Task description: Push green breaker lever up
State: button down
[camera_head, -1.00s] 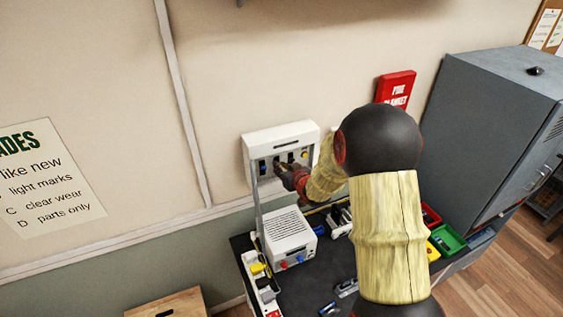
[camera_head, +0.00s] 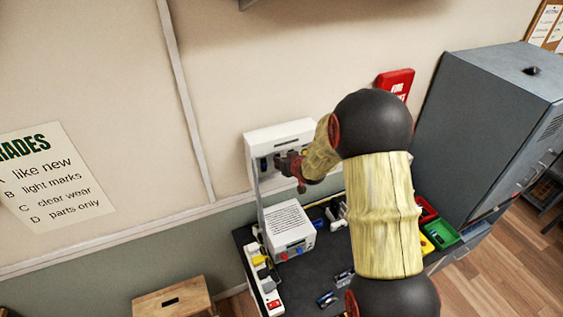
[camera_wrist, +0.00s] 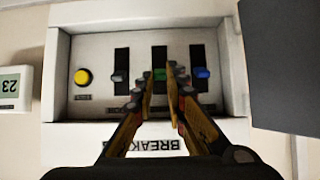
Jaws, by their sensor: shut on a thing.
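The white breaker panel (camera_head: 288,131) is mounted on the wall, and it fills much of the wrist view (camera_wrist: 70,45), where its lettering is upside down. The green lever (camera_wrist: 160,73) sits in the middle slot of three dark slots. My gripper (camera_wrist: 160,72) has one finger on each side of the green lever and is shut on it. In the head view my gripper (camera_head: 283,163) is at the panel's front and hides the lever.
In the wrist view, a blue lever (camera_wrist: 201,72) is close to the right finger. Below the panel, a white box (camera_head: 290,229) stands on the dark bench. A grey cabinet (camera_head: 480,130) stands right.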

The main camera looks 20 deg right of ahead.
jog(key=c, duration=1.8)
grip_release()
jog(key=shift+w, duration=0.1)
jog(key=v, duration=1.2)
